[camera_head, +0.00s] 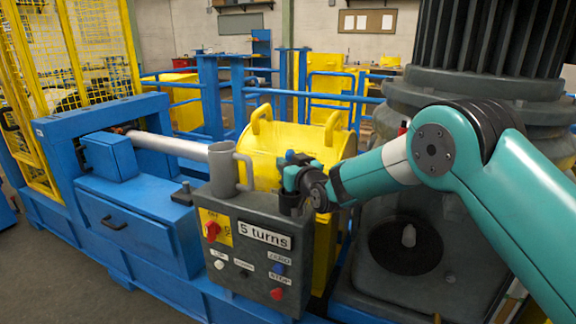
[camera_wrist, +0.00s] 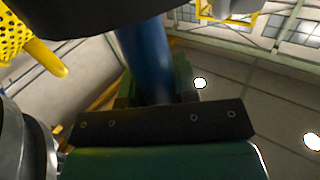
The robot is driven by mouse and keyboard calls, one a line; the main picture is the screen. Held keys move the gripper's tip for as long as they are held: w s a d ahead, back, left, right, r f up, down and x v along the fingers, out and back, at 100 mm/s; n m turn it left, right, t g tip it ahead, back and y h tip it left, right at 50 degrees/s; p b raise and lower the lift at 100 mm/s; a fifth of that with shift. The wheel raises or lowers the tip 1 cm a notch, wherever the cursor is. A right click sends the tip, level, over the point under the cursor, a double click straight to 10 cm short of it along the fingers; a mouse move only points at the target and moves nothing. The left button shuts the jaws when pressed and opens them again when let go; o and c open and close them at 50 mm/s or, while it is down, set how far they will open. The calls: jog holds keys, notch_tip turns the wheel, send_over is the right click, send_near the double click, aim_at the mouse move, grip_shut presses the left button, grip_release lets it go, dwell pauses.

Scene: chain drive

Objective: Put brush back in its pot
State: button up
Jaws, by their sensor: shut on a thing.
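A grey pot (camera_head: 222,168) with a side handle stands upright on the dark control box, in the middle of the head view. My gripper (camera_head: 293,170) is just right of the pot, above the box's right end, and apart from the pot. It is shut on a blue rod (camera_wrist: 145,60), which I take for the brush's handle. The rod fills the gap behind the dark plate in the wrist view. The brush's bristles cannot be made out clearly. The pot's inside is hidden.
The control box (camera_head: 262,241) carries a "5 turns" label, knobs and buttons. A yellow guard (camera_head: 283,139) with handles rises close behind the pot and gripper. A pale shaft (camera_head: 165,145) runs left of the pot. A large dark machine (camera_head: 480,85) stands at right.

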jog(key=shift+f, duration=0.35)
jog(key=o, duration=0.9)
jog(key=s+d+r+g+h+b, duration=0.15)
jog(key=s+d+g, duration=0.45)
jog(key=s, duration=1)
jog(key=s+d+r+g+h, duration=0.1)
jog(key=s+d+g+h, duration=0.25)
jog(key=s+d, duration=0.8)
jog(key=s+d+r+g+h+b, duration=0.1)
jog(key=s+d+g, duration=0.4)
jog(key=s, duration=1.4)
jog(key=shift+g, duration=0.25)
jog(key=r+p, duration=0.4)
jog(key=r, duration=0.1)
jog(key=a+r+p, duration=0.1)
jog(key=r+p, duration=0.1)
jog(key=shift+r+p, duration=0.25)
jog(key=shift+p, duration=0.1)
